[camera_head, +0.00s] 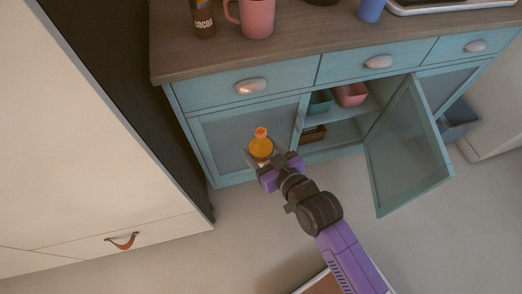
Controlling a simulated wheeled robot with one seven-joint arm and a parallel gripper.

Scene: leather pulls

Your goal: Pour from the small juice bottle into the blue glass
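The small juice bottle (261,148), orange with an orange cap, is upright between the fingers of my gripper (263,158). My gripper is shut on it and holds it in the air in front of the left cabinet door, below the countertop. The gripper hides part of the bottle's lower end. The blue glass (371,10) stands on the countertop (290,48) at the top of the view, up and to the right of the bottle. Its upper part runs close to the picture's top edge.
A pink mug (256,18) and a brown cocoa bottle (203,18) stand on the counter's left part. A tray (450,6) lies right of the glass. A cabinet door (408,150) stands open into the room. A tall dark-sided cabinet (120,90) borders the left.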

